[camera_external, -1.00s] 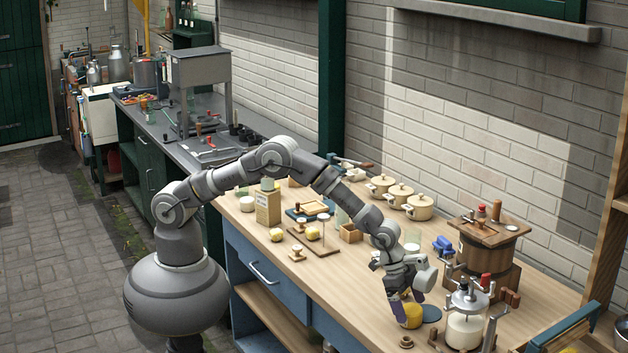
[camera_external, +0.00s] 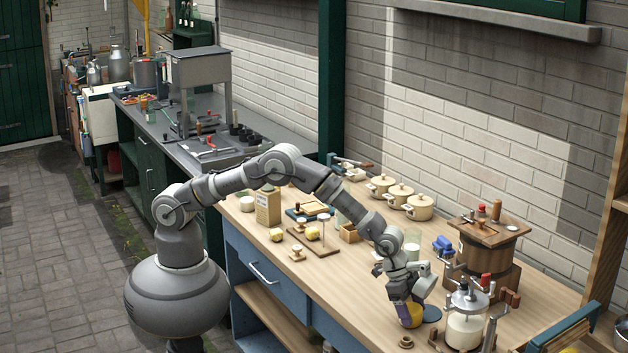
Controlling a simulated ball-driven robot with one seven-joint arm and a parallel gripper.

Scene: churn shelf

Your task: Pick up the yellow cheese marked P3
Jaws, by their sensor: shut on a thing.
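A yellow cheese (camera_external: 413,317) is at the front right of the wooden bench, beside a blue round mat (camera_external: 432,314). My gripper (camera_external: 409,308) points down over it and is shut on it. The fingers cover part of the cheese, and I cannot read any mark on it. I cannot tell whether it touches the bench. Two more yellow cheeses are further left, one on the bench (camera_external: 277,235) and one by a wooden board (camera_external: 313,233).
A glass jar churn (camera_external: 465,330) and a wooden barrel churn (camera_external: 487,255) stand close to the right of my gripper. A small wooden knob (camera_external: 406,342) lies in front. Several cream pots (camera_external: 419,207) line the wall. The bench's front middle is clear.

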